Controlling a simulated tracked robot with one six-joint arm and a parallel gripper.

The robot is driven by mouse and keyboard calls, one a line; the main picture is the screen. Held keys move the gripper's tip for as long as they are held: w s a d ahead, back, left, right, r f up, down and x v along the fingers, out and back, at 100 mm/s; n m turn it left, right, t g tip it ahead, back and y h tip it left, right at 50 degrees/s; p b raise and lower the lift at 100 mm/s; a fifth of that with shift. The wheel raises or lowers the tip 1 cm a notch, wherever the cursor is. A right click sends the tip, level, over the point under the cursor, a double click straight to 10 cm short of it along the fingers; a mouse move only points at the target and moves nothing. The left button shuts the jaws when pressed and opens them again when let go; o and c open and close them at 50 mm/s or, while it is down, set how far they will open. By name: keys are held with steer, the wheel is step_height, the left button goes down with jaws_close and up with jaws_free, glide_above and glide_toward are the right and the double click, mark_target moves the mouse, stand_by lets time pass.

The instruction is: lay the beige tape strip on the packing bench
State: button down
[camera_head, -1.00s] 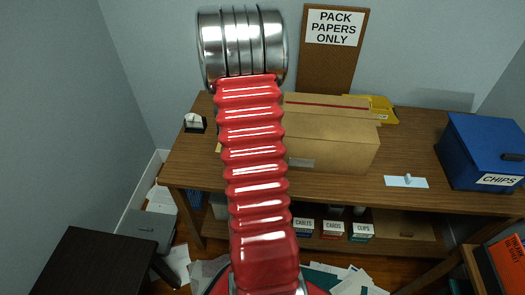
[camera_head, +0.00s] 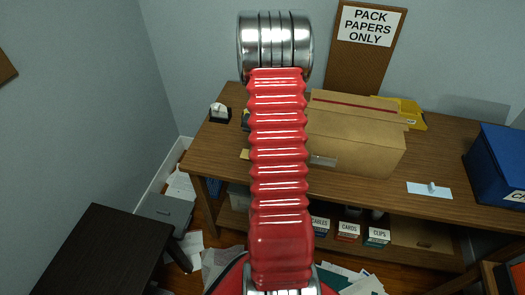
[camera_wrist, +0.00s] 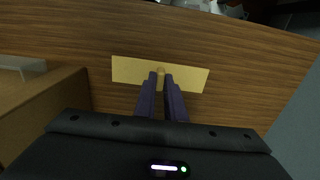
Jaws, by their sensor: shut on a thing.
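The beige tape strip (camera_wrist: 128,70) lies flat across the wrist view, with a small round knob at its middle. My gripper (camera_wrist: 162,73) has its two dark fingers shut on that knob. The strip is over the wooden top of the packing bench (camera_wrist: 215,45), very close to it; I cannot tell whether it touches. In the head view, one end of the strip (camera_head: 244,154) shows left of my red arm, above the bench top (camera_head: 370,192). My arm hides the rest of the strip and the gripper there.
A cardboard box (camera_head: 355,140) stands on the bench right of my arm. A pale blue strip with a knob (camera_head: 428,189), a blue bin (camera_head: 497,165) and a yellow tray (camera_head: 408,115) are farther right. A small dark holder (camera_head: 219,112) stands at the back left.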

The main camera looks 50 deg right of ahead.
steer(key=shift+f, duration=0.6)
steer(key=c, duration=1.8)
jaws_free()
step_height(320, 180, up, 12)
steer(key=shift+r, duration=0.1)
